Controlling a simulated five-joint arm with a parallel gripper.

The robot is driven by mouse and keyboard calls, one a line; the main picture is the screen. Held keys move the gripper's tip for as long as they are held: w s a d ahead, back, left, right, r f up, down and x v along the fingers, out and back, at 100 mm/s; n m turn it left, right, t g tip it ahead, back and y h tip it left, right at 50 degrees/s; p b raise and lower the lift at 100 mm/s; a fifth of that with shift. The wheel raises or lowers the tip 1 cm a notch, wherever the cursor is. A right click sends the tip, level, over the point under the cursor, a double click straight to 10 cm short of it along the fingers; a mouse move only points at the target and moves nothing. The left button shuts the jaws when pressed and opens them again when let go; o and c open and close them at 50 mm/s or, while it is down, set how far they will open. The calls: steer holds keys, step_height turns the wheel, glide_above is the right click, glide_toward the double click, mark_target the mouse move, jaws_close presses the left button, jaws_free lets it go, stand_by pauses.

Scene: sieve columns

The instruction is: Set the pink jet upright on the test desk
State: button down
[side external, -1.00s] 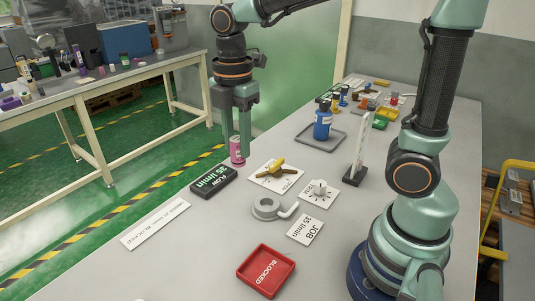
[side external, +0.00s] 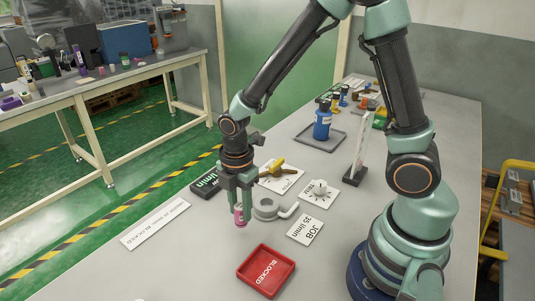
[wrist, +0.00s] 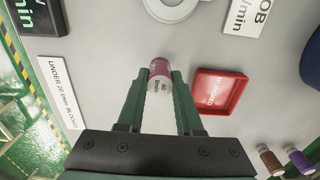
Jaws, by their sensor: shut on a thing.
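The pink jet (side external: 240,217) is a small pink cylinder held at the tips of my gripper (side external: 240,204), roughly upright in the side view. In the wrist view the jet (wrist: 160,72) has a purple-pink band and a pale part with small print, between the two green fingers of my gripper (wrist: 161,80). My gripper is shut on it. The grey test desk (side external: 205,258) lies below; whether the jet touches it I cannot tell. The round grey holder with a side arm (side external: 267,208) is just right of the jet.
A red "BLOCKED" tray (side external: 266,270) is in front to the right. A black flow display (side external: 205,185) stands behind left, and a white sign (side external: 156,223) lies left. A "JOB 35 l/min" card (side external: 305,230) lies right. The desk ahead of the jet is clear.

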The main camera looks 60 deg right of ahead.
mark_target(241, 217)
steer(key=shift+f, duration=1.5)
steer(key=shift+f, duration=0.15)
steer(key=c, duration=0.6)
jaws_free()
steer(key=shift+o, duration=0.2)
step_height(241, 217, up, 12)
steer(key=shift+r, duration=0.25)
steer(key=s+d+r+m+t, duration=0.2)
steer(key=r+m, duration=0.3)
steer(key=m, duration=0.4)
steer(key=s+d+r+m+t, duration=0.3)
steer(key=d+r+m, duration=0.1)
steer(key=m, duration=0.5)
steer(key=shift+d+r+t, duration=0.25)
steer(key=shift+r+t, duration=0.05)
steer(key=shift+r, duration=0.3)
